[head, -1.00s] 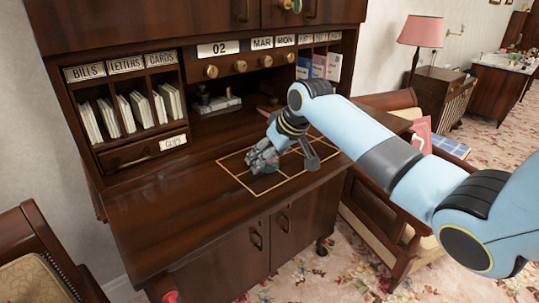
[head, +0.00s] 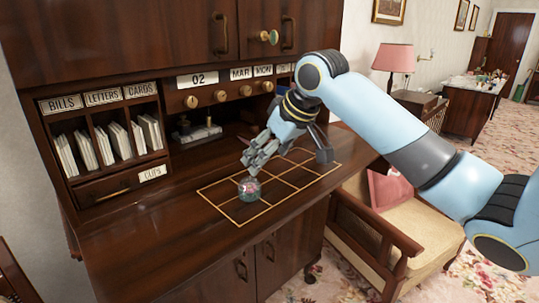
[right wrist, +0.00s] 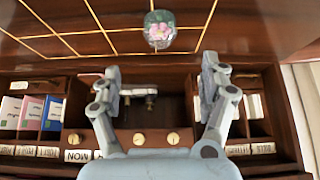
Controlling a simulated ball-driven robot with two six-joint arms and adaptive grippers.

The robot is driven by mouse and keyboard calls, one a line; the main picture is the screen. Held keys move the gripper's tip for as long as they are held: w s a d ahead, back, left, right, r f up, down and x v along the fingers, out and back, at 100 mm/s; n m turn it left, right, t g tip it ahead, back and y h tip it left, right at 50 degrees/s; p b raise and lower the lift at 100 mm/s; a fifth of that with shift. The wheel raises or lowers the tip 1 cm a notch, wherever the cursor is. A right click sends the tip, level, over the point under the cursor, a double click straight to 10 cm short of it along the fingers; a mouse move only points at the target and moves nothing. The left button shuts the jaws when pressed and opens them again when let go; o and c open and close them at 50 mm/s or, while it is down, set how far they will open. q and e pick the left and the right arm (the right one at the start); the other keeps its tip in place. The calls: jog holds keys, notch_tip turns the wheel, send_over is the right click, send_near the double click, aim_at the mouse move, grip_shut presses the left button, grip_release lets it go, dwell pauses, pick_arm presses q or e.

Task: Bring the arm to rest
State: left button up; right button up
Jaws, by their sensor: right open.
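My right gripper (head: 258,150) hangs above the desk top, its arm coming in from the right. In the right wrist view its two fingers (right wrist: 160,80) are spread wide with nothing between them. A small round glass paperweight with pink flowers (head: 249,188) rests on the gold-lined grid (head: 235,220) on the desk, near its left corner. It shows beyond the fingertips in the right wrist view (right wrist: 160,30), apart from both fingers. My left gripper is not in view.
A dark metal device (head: 197,130) stands in the central recess. An armchair (head: 415,220) stands right of the desk. The front left desk top is clear.

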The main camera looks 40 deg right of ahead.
dwell(0.5)
jog(key=shift+g, duration=0.4)
jog(key=s+a+f, duration=0.2)
jog(key=s+f, duration=0.1)
jog(key=s+a+f, duration=0.1)
jog(key=shift+s+f, duration=0.2)
jog(key=shift+s, duration=0.1)
jog(key=s+a+f+g, duration=0.1)
jog(key=s+a+f, duration=0.1)
jog(key=s, duration=0.6)
jog(key=s+a+f+h, duration=0.1)
jog(key=s+a+f, duration=0.1)
jog(key=s, duration=0.6)
jog(key=s+a+f+g, duration=0.1)
jog(key=s+a+f, duration=0.15)
jog(key=s, duration=0.55)
notch_tip(320, 180, down, 36)
jog(key=s+d+g+b, duration=0.2)
jog(key=d+b, duration=0.1)
jog(key=b, duration=0.7)
jog(key=s+f+b, duration=0.4)
jog(key=s+f, duration=0.5)
jog(key=f, duration=0.3)
jog(key=s+f+g+b, duration=0.1)
jog(key=s+f+b, duration=0.3)
jog(key=s+f, duration=0.5)
notch_tip(320, 180, down, 3)
jog(key=shift+d+r+m, duration=0.1)
jog(key=shift+d+m, duration=0.2)
